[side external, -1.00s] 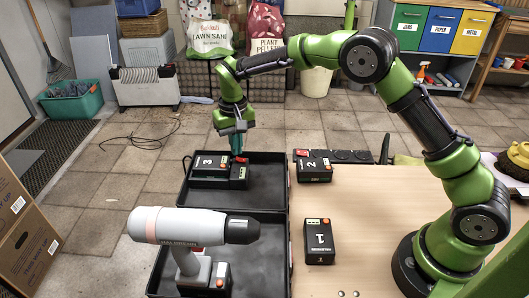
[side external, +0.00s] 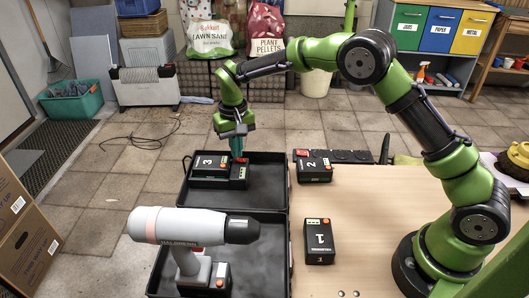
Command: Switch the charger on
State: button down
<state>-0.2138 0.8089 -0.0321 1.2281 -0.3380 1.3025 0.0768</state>
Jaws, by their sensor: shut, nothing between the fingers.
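A black unit that looks like the charger (side external: 239,184) sits in the far black tray, with the battery marked 3 (side external: 210,164) on its left part. A small red part (side external: 243,161) shows at its right end, just under my gripper. My gripper (side external: 237,156) is shut and empty, pointing down with its tips at or just above that red part. I cannot tell whether they touch. The state of the switch is too small to read.
Battery 2 (side external: 317,171) stands in front of a black power strip (side external: 350,156) with a red part at its left end. Battery 1 (side external: 319,243) stands on the wooden table (side external: 375,225). A grey drill (side external: 190,226) stands in the near black tray (side external: 270,270).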

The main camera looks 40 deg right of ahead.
jog(key=shift+f, duration=0.6)
jog(key=shift+r, duration=3.55)
